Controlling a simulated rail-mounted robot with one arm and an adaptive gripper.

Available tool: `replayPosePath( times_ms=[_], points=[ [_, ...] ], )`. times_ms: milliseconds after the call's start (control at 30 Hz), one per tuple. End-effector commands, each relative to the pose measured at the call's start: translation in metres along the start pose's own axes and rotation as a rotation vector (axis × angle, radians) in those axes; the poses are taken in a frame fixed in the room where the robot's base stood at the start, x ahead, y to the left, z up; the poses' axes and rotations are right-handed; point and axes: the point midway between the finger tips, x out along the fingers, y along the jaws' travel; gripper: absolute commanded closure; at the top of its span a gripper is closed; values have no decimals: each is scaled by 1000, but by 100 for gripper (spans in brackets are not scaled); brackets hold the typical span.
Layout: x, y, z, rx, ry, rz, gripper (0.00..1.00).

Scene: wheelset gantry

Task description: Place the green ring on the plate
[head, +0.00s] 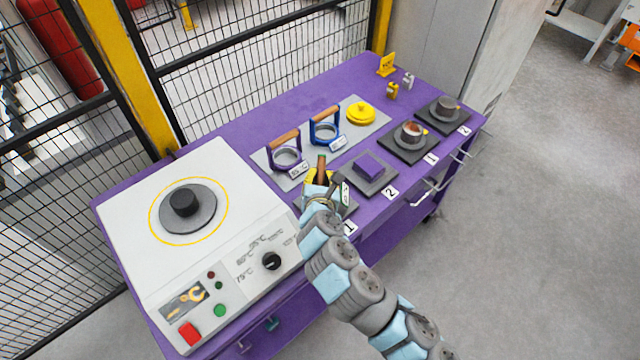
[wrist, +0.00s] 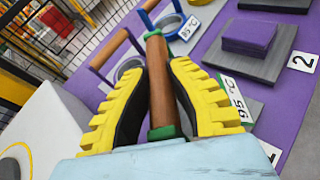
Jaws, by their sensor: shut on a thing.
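My gripper (wrist: 160,100) is shut on the brown wooden handle (wrist: 158,80) of the green ring, whose green end pieces show above and below the fingers. In the head view my gripper (head: 320,178) is over the near middle of the purple table. The ring's round part is hidden by my gripper and arm; I cannot tell whether it touches anything. A light grey plate (head: 268,163) behind the gripper carries a purple ring (head: 286,160), a blue ring (head: 325,133) and a yellow lid-like part (head: 360,114). A heater at left has a round grey plate (head: 206,218).
A dark plate (head: 345,211) lies partly under my gripper. A purple block (head: 370,166) stands on another grey plate to the right. Two dark plates with round metal parts (head: 410,133) (head: 447,107) are farther right. A mesh fence (head: 240,80) stands behind the table.

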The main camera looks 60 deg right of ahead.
Motion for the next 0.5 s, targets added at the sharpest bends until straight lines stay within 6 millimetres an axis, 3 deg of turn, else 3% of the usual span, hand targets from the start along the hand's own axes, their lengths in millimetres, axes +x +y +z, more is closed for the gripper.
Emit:
replayPosePath(
  times_ms=[300, 500],
  points=[
    [12, -3, -26, 2, 0, 2, 100],
    [14, -3, -30, -1, -2, 3, 100]
  ],
)
